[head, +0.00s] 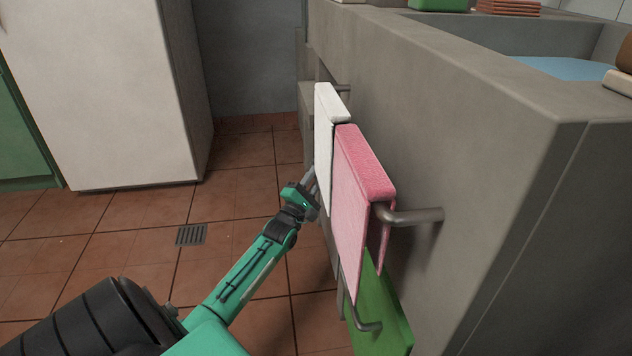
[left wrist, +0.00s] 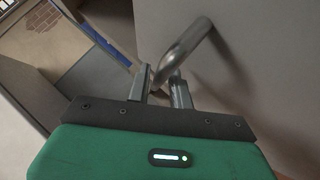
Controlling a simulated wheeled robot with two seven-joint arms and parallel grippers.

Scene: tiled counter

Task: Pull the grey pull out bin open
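My left gripper (head: 311,182) reaches in from the left, low beside the counter front and just left of the hanging white towel. In the left wrist view its two fingers (left wrist: 160,88) stand close on either side of a round grey metal handle (left wrist: 184,48) and seem closed on it. The handle stands out from a plain grey panel (left wrist: 265,75), which looks like the front of the grey pull-out bin. In the head view the towels hide most of that front, so how far the bin is out cannot be told. My right gripper is not in view.
A white towel (head: 325,130) and a pink towel (head: 362,185) hang from a rail (head: 415,216) on the grey counter (head: 450,130). The tiled floor (head: 235,200) left of the counter is clear up to a white cabinet (head: 110,90).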

